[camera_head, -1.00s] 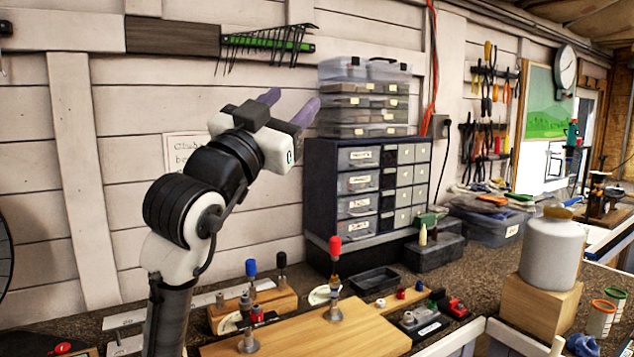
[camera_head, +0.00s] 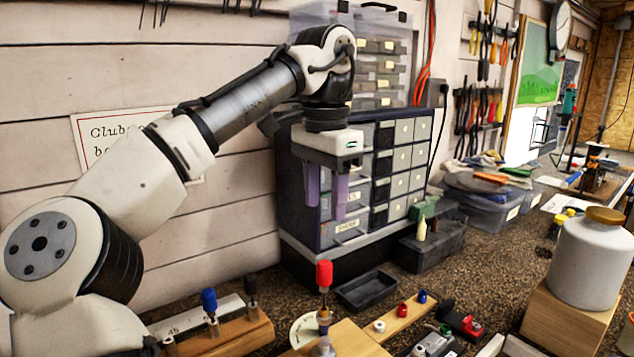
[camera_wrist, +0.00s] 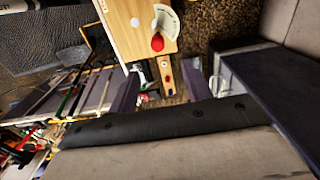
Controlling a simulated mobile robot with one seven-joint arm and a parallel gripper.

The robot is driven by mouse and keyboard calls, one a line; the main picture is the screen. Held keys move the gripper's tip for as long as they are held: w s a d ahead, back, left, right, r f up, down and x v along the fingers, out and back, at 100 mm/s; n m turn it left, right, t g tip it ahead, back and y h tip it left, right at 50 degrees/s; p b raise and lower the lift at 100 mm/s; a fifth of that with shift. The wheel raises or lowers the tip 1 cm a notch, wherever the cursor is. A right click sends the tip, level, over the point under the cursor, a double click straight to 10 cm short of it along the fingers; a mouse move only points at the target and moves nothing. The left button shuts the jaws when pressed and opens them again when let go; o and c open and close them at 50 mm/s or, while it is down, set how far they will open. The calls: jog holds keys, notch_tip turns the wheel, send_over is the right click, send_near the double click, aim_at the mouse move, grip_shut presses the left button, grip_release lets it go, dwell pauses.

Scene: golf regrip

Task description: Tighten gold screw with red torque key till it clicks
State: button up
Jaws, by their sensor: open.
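The red torque key (camera_head: 324,275) stands upright on the wooden board (camera_head: 349,340), its red handle on top. It also shows in the wrist view (camera_wrist: 157,42), seen from above beside a white fan-shaped scale (camera_wrist: 167,20). My gripper (camera_head: 326,205) points down above the key, with its purple fingers apart and nothing between them. In the wrist view my gripper (camera_wrist: 160,85) is open, and the key lies beyond the fingertips, untouched.
A blue-handled tool (camera_head: 209,300) and a black-handled tool (camera_head: 250,285) stand in a wooden block on the left. A drawer cabinet (camera_head: 395,170) is close behind my gripper. An empty black tray (camera_head: 367,289) and a small block with coloured caps (camera_head: 403,315) lie right of the key.

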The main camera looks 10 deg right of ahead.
aim_at(325, 262)
jog(key=f+b, duration=0.1)
jog(key=f, duration=0.6)
jog(key=f+b, duration=0.2)
jog(key=f, duration=0.4)
jog(key=shift+s+f, duration=0.2)
jog(key=shift+f, duration=0.15)
jog(key=shift+c, duration=0.4)
grip_shut()
